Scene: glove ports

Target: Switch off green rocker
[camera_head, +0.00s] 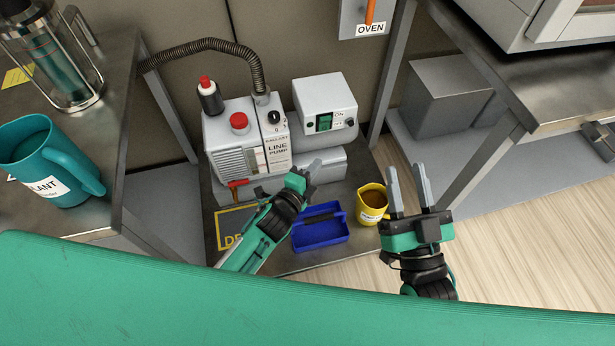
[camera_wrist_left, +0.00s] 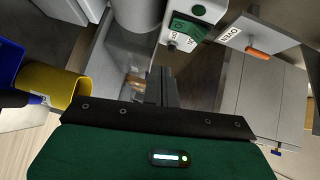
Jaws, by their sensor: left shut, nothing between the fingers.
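The green rocker (camera_head: 324,122) is set in the front of a white control box (camera_head: 334,92) on the low bench, with an "ON" mark beside it. It also shows in the left wrist view (camera_wrist_left: 187,28), at the top. My left gripper (camera_head: 314,166) is shut and empty, in front of and below the box, apart from the rocker. Its fingers show in the left wrist view (camera_wrist_left: 161,82), pointing away from the camera. My right gripper (camera_head: 406,178) is open and empty, right of the yellow mug. I cannot tell which way the rocker is tilted.
A line pump (camera_head: 278,145) with a red button and hose stands left of the box. A blue tray (camera_head: 322,236) and a yellow mug (camera_head: 372,204) stand near my left gripper. An oven switch panel (camera_head: 352,18) hangs behind. A teal jug (camera_head: 50,155) stands on the left table.

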